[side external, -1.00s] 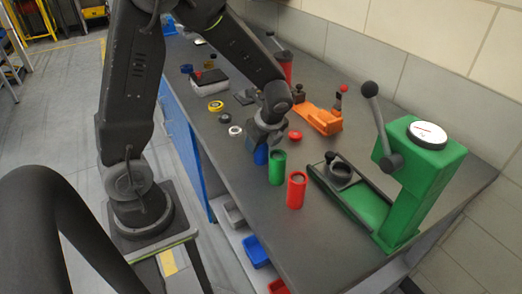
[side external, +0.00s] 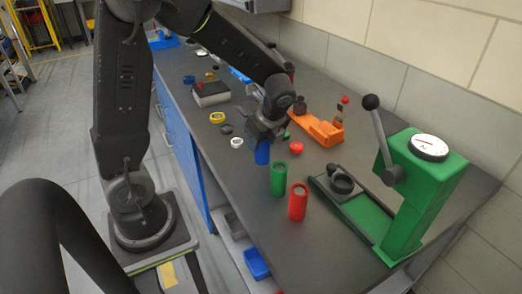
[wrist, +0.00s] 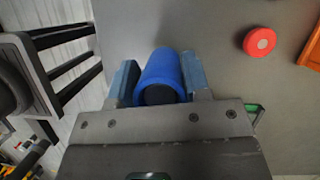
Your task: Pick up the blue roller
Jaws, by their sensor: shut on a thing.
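The blue roller (side external: 262,153) is a blue cylinder held upright under my gripper (side external: 264,138) in the side view. In the wrist view the blue roller (wrist: 162,75) sits between the two fingers of my gripper (wrist: 160,82), with a finger against each side. My gripper is shut on it. Its lower end shows near the bench top; I cannot tell the exact gap beneath it. A green roller (side external: 278,180) stands upright just in front and to the right, and a red roller (side external: 298,203) stands beyond it.
A green press (side external: 420,190) with a lever stands at the right. An orange fixture (side external: 316,128) and a red round piece (side external: 296,148) lie behind the rollers. A white ring (side external: 236,142) and yellow ring (side external: 217,117) lie to the left. The bench's front edge is close by.

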